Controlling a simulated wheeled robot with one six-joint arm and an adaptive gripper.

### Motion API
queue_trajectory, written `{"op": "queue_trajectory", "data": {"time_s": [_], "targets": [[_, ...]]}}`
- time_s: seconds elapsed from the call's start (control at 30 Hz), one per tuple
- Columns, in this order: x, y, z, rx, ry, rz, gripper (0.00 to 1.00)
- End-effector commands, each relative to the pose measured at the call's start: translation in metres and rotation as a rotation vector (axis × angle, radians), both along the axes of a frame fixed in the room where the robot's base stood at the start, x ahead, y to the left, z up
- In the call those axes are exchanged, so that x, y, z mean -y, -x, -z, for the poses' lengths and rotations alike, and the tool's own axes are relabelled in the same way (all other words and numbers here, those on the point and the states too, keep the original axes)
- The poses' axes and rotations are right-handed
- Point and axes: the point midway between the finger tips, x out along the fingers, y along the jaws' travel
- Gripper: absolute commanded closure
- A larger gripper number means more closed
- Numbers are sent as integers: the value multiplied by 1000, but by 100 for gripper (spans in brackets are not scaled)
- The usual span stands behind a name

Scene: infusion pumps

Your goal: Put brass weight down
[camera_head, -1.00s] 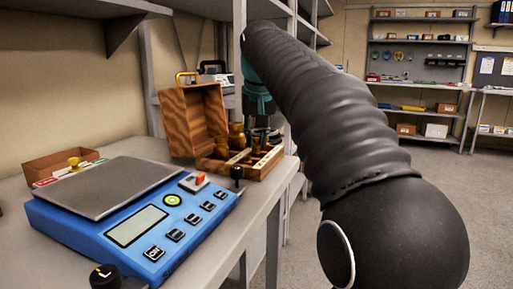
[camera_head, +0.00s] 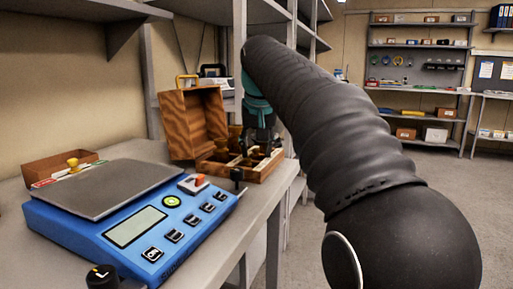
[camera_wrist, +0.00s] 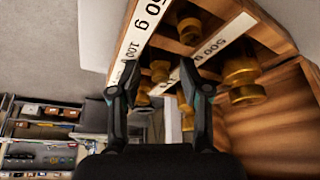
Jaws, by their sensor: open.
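The open wooden weight box (camera_head: 190,125) stands on the bench, its lid raised at the left. Several brass weights sit in its compartments; in the wrist view one brass weight (camera_wrist: 160,71) shows between the fingers, and larger ones (camera_wrist: 240,70) stand to the right. My gripper (camera_head: 260,147) is over the box in the head view, partly hidden by my arm. In the wrist view my gripper (camera_wrist: 155,88) is open, fingers apart, at the box compartments. I cannot tell whether it touches a weight. Labels (camera_wrist: 207,43) mark the compartments.
A blue scale (camera_head: 130,220) with a grey pan (camera_head: 105,187) stands at the front left of the bench (camera_head: 262,205). A small brass-knobbed thing (camera_head: 72,164) is at its back edge. A black knob (camera_head: 237,175) stands before the box. Shelves rise behind.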

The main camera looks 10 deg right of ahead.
Motion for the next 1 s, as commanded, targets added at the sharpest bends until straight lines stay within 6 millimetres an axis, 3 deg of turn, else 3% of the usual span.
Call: {"op": "queue_trajectory", "data": {"time_s": [0.23,0.7,1.0], "targets": [[0,2,-11,1,0,0,53],[-5,37,-92,1,0,-1,53],[-6,48,-112,-1,0,0,53]]}}
